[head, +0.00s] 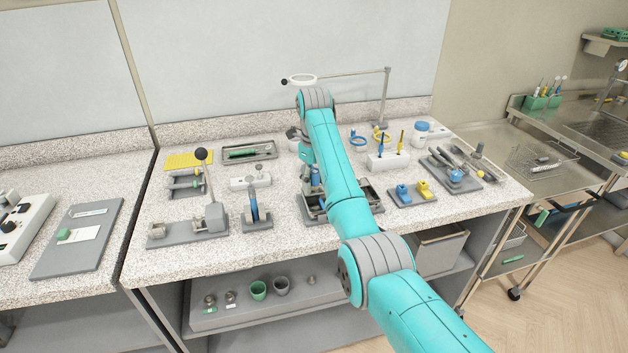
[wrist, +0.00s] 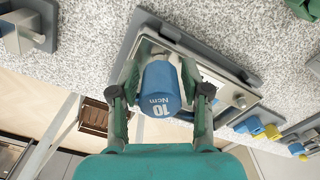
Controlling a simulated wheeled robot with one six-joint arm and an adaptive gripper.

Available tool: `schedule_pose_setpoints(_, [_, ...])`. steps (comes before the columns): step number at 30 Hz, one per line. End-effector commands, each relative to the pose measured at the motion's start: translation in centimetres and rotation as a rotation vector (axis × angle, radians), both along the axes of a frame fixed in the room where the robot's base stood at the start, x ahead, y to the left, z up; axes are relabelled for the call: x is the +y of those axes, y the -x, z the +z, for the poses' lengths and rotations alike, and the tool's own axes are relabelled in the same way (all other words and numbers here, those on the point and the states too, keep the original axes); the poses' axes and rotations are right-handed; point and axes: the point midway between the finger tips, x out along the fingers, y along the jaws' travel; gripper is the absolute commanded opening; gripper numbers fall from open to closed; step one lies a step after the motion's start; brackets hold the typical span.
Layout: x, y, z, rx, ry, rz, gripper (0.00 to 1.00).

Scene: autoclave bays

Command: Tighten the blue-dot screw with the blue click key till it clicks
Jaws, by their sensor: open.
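The blue click key (wrist: 161,88), a blue cylinder marked "10 Ncm", stands between the fingers of my gripper (wrist: 160,98) in the wrist view. My gripper is open around it; whether either finger touches the key is hard to tell. Behind the key is a grey-framed metal tray or fixture (wrist: 246,78) with small round fittings on its face. In the head view a blue piece, probably the key (head: 315,178), shows left of my arm over the fixture (head: 311,211). My arm covers much of the fixture there. I cannot make out the blue-dot screw in either view.
Blue (head: 402,194) and yellow (head: 425,190) blocks sit on a grey plate right of the fixture. A white holder (head: 388,161) with blue and yellow tools stands behind. Left are a blue-wheeled stand (head: 254,208) and a lever press (head: 208,215). A magnifier stand (head: 386,95) rises at the back.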

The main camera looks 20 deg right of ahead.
Motion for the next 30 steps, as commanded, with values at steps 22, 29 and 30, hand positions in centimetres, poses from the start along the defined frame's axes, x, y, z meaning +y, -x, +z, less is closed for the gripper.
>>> schedule_pose_setpoints(22, [-0.05,-0.03,0.00,0.000,0.000,0.470,0.47])
schedule_pose_setpoints(29, [-0.06,-0.05,0.01,0.000,0.000,0.672,0.47])
schedule_pose_setpoints(30, [-0.06,-0.05,0.00,0.000,0.000,0.689,0.47])
